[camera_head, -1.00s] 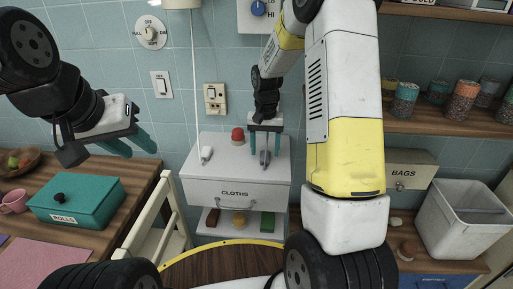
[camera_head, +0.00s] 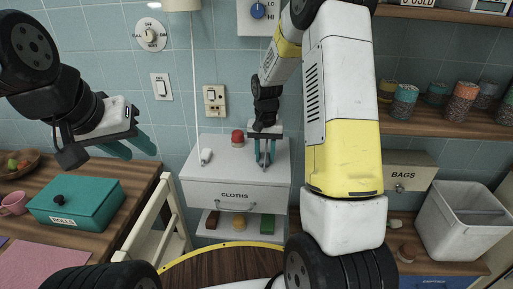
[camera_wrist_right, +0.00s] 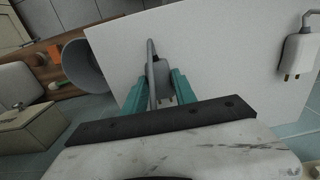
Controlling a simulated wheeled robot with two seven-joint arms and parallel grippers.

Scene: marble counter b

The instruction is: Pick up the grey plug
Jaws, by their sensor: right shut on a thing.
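The grey plug (camera_wrist_right: 160,72) with its cord stands out between the teal fingers of my right gripper (camera_wrist_right: 163,95) in the right wrist view. The fingers are shut on its sides. In the head view, my right gripper (camera_head: 265,152) is low over the white top of the cloths cabinet (camera_head: 226,171), and the plug is mostly hidden by the fingers. I cannot tell whether the plug touches the top. My left gripper (camera_head: 130,146) is open and empty, in the air at the left, away from the cabinet.
A white plug (camera_head: 206,156) and a red-topped object (camera_head: 238,137) stand on the cabinet top. A teal rolls box (camera_head: 77,203) is on the wooden counter at left. A white bin (camera_head: 460,222) and a bags box (camera_head: 405,172) are at right.

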